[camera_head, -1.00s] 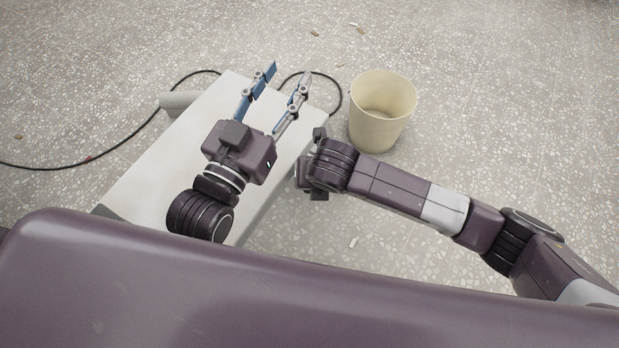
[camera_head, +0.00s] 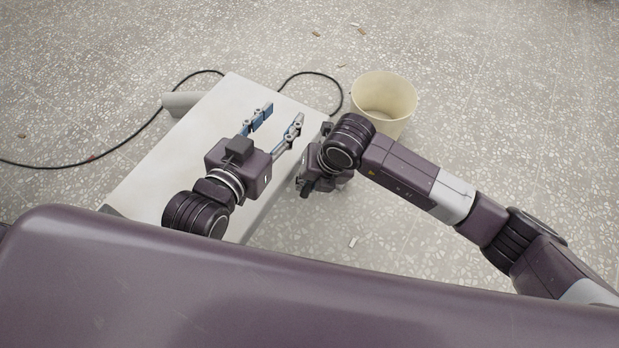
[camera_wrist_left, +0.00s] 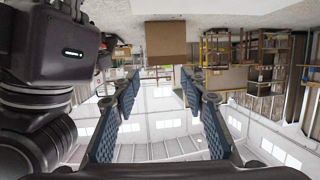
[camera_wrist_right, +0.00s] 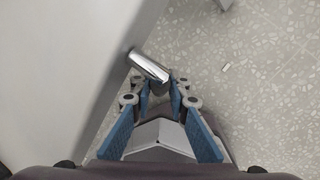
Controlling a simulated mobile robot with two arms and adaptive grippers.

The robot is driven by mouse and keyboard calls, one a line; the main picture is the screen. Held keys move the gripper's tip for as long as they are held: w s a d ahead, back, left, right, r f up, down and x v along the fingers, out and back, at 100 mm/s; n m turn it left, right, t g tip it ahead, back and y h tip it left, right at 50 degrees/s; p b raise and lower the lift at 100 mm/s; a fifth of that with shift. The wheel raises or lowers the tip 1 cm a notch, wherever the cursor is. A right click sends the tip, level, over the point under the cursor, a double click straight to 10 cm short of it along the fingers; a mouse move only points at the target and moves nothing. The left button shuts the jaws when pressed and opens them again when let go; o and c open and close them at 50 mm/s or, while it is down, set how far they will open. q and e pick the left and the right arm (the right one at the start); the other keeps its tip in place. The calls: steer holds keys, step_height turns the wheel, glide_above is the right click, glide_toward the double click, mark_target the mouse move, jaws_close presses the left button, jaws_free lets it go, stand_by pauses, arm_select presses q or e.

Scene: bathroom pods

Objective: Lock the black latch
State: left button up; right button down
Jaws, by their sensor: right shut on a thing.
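In the right wrist view, a small dark piece (camera_wrist_right: 160,86), which looks like the black latch, sits between the fingertips of my right gripper (camera_wrist_right: 160,100), at the end of a shiny metal cylinder (camera_wrist_right: 149,65). The cylinder projects from the side of the white box. The fingers are closed on the dark piece and hide much of it. In the head view my right gripper is at the box's right side, mostly hidden by its own wrist. My left gripper (camera_head: 285,113) is open and empty above the white box (camera_head: 150,172); its spread fingers also show in the left wrist view (camera_wrist_left: 160,85).
A cream bin (camera_head: 384,98) stands on the speckled floor just beyond my right wrist. A black cable (camera_head: 120,150) runs on the floor behind and left of the box. A pale cylinder (camera_head: 182,101) lies at its left edge.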

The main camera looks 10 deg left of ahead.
arm_select(q)
steer(key=s+f+g, duration=0.1)
steer(key=f, duration=0.1)
steer(key=s+a+f+g, duration=0.1)
steer(key=f, duration=0.1)
steer(key=s+a+f+g+y+p, duration=0.1)
steer(key=s+f, duration=0.1)
steer(key=shift+f+g, duration=0.25)
steer(key=shift+g, duration=0.15)
arm_select(e)
steer(key=g, duration=0.1)
steer(key=r+g+y, duration=0.1)
steer(key=shift+s+a+m+g, duration=0.15)
steer(key=shift+s+m+g, duration=0.15)
steer(key=shift+s+g, duration=0.1)
arm_select(q)
steer(key=shift+s+a+f+g, duration=0.2)
steer(key=shift+s+f+g, duration=0.2)
steer(key=shift+s+f, duration=0.25)
arm_select(e)
steer(key=shift+s+r+g, duration=0.1)
steer(key=shift+s+g, duration=0.05)
steer(key=shift+g, duration=0.35)
steer(key=c, duration=2.1)
jaws_free()
steer(key=v, duration=1.2)
